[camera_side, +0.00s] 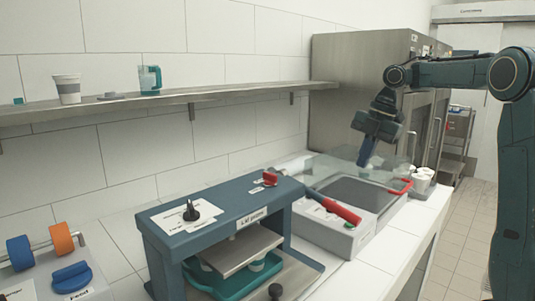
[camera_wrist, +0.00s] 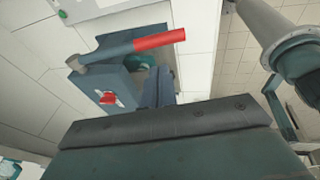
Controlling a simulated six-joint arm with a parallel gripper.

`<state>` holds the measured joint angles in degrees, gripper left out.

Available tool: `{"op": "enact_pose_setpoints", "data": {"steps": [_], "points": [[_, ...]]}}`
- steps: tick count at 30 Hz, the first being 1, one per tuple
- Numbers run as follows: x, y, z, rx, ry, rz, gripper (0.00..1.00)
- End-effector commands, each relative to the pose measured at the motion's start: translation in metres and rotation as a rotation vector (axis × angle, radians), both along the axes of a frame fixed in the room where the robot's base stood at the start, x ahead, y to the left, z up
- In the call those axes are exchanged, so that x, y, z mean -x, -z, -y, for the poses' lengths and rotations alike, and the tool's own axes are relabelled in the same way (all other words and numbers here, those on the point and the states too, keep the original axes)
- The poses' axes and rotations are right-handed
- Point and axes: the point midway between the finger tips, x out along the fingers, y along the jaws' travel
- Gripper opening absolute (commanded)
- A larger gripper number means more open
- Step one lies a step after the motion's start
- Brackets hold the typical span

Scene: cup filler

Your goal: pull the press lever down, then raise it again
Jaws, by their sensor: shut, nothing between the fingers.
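The press (camera_side: 225,210) is a blue frame with a flat metal plate and a teal tray under its top beam. Its lever (camera_side: 338,210) has a red grip and sticks out from the right end of the frame. In the wrist view the lever's red grip (camera_wrist: 160,40) lies across the top, beyond my fingers. My gripper (camera_side: 364,162) is shut and empty, pointing down above and to the right of the lever, apart from it. In the wrist view my closed fingers (camera_wrist: 160,82) show below the grip. The lever's pivot is unclear in the side view.
A grey sealing unit (camera_side: 325,232) with a clear lid and a red handle (camera_side: 400,186) stands behind the lever, under my gripper. White cups (camera_side: 422,180) stand beside it. A shelf (camera_side: 200,94) runs along the wall. The floor at right is open.

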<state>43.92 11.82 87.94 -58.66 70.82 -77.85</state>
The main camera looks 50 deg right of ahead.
Motion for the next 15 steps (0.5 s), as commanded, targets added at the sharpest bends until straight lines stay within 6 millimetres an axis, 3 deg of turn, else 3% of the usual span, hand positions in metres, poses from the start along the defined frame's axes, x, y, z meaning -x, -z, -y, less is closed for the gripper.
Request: {"op": "enact_pose_setpoints", "data": {"steps": [15], "points": [[-0.008,0.039,-0.009,-0.002,-0.001,-0.001,0.0]]}}
